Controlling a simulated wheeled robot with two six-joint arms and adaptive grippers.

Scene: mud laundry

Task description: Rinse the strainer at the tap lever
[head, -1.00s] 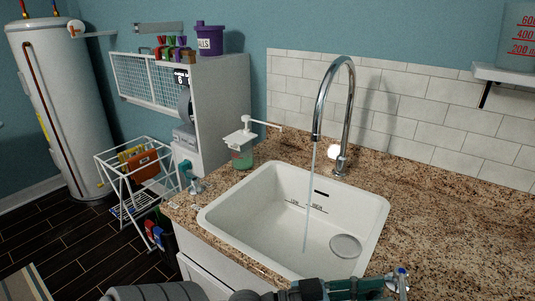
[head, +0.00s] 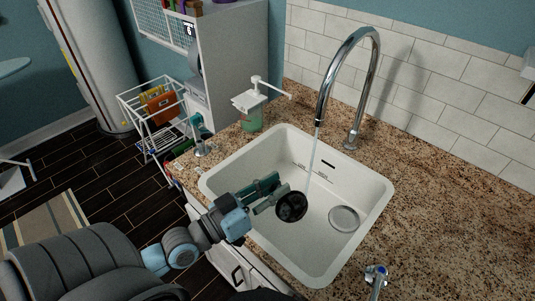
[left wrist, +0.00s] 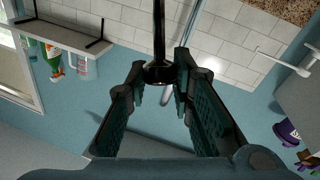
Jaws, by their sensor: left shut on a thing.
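My left gripper (head: 268,196) reaches over the sink from the left, shut on the strainer (head: 291,206), a dark round piece at its fingertips. In the left wrist view, the strainer (left wrist: 159,73) shows as a dark shape between the fingertips. A thin stream of water runs from the curved chrome tap (head: 371,72) and appears to end at the strainer's right edge. The tap lever (head: 376,273), chrome with a blue top, stands on the counter at the front right, apart from my gripper. My right gripper is not in view.
The white sink (head: 374,205) has a round drain (head: 344,218) in its floor. A soap dispenser (head: 251,115) stands behind its left corner, and a small chrome fitting (head: 203,147) is at the counter's left edge. Granite counter to the right is clear.

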